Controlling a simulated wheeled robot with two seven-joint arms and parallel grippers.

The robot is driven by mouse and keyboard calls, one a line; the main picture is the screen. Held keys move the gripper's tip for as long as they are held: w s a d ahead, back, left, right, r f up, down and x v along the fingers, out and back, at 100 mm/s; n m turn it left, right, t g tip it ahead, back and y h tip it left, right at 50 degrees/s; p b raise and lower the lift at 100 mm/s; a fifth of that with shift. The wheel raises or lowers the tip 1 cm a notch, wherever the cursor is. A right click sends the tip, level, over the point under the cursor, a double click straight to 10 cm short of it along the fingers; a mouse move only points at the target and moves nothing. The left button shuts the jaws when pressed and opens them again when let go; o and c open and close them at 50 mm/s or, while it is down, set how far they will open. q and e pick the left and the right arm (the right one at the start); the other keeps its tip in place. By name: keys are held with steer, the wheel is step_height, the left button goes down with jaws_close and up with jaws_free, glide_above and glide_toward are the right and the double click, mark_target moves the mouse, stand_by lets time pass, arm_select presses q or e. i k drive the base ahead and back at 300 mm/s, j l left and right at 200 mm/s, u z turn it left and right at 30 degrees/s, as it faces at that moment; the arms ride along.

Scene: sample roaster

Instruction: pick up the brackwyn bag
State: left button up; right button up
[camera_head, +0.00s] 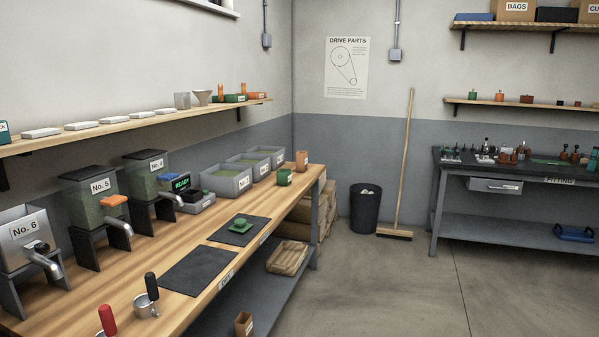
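No label that I can read says Brackwyn, so I cannot tell which thing is the brackwyn bag. A small brown bag-like container (302,160) with a pale label stands upright at the far end of the wooden bench. A green container (284,177) with a label stands just in front of it. Another small brown labelled container (243,324) stands low under the bench, cut by the bottom edge. Large brown sacks (298,228) are piled under the bench's far end. Neither of my grippers is in view.
The wooden bench (190,255) runs along the left with hoppers, grey bins (226,180), dark mats (199,272) and handled cups (147,304). A black bin (365,208) and broom (396,232) stand at the back wall. A fitting bench (520,165) is at right. The middle floor is clear.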

mark_target(301, 156)
steer(key=i+l+z, duration=0.25)
steer(key=i, duration=0.15)
steer(key=i+z, duration=0.2)
steer(key=i, duration=0.2)
steer(key=i+l+z, duration=0.1)
steer(key=i+z, duration=0.2)
steer(key=i, duration=2.5)
steer(key=i+l+u, duration=0.25)
steer(key=i+u, duration=0.2)
steer(key=i, duration=0.35)
steer(key=i+l+u, duration=0.45)
steer(key=i, duration=0.25)
steer(key=i+l+u, duration=0.5)
steer(key=i+l, duration=0.15)
steer(key=l, duration=0.15)
